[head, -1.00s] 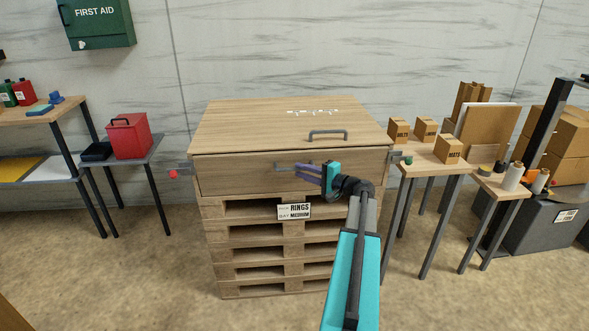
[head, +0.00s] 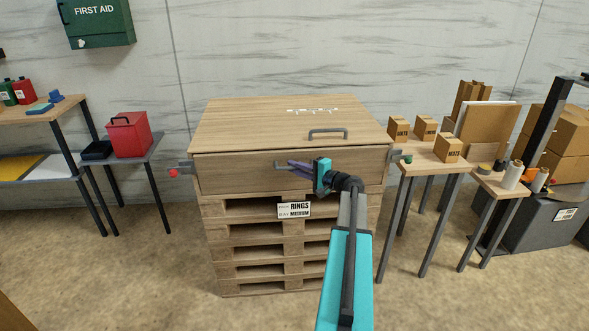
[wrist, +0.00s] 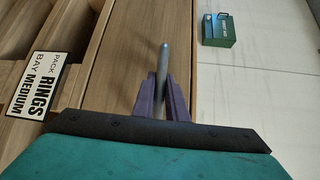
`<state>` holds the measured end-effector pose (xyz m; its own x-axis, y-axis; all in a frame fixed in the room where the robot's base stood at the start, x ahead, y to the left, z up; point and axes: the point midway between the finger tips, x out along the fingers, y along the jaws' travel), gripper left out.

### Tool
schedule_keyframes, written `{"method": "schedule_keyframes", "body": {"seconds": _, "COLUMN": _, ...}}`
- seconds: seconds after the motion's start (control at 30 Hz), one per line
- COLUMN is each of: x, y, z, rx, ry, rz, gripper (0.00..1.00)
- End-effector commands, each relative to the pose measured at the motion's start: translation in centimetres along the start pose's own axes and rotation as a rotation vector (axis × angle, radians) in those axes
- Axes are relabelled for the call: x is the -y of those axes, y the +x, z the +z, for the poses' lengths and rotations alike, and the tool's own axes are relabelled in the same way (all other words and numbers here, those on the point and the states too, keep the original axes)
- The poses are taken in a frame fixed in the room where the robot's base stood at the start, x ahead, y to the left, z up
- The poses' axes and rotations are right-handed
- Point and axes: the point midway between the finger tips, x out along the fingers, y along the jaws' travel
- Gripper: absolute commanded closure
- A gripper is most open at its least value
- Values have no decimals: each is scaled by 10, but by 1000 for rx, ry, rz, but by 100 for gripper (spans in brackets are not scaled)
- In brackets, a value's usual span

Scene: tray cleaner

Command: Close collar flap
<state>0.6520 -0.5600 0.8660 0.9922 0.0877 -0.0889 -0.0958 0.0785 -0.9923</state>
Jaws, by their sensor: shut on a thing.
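The collar flap (head: 235,175) is the wooden front panel of a box on stacked pallets. It stands upright beneath the lid, and no clear gap shows along its edges. A grey bar handle (head: 281,164) is on its face, partly hidden by my gripper (head: 292,164). My gripper's purple fingers are shut on that handle; in the wrist view the handle (wrist: 163,58) runs between the fingers (wrist: 160,90). A red-tipped latch (head: 177,172) is at the flap's left end and a green-tipped latch (head: 405,159) at its right end.
The wooden lid (head: 260,118) has its own handle (head: 328,132). A label reading RINGS MEDIUM (head: 294,210) is on the pallets (head: 240,255). A table with small cartons (head: 449,148) stands close on the right, and a red box (head: 129,134) on the left. The floor in front is open.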

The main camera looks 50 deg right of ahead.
Motion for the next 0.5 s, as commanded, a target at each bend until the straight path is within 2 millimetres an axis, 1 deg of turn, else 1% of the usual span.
{"method": "schedule_keyframes", "body": {"seconds": 0.33, "x": 4, "y": 9, "z": -10, "rx": -1, "ry": 0, "rz": -1, "gripper": 100}}
{"method": "schedule_keyframes", "body": {"seconds": 0.5, "x": 7, "y": 10, "z": -11, "rx": -2, "ry": -1, "rz": -2, "gripper": 100}}
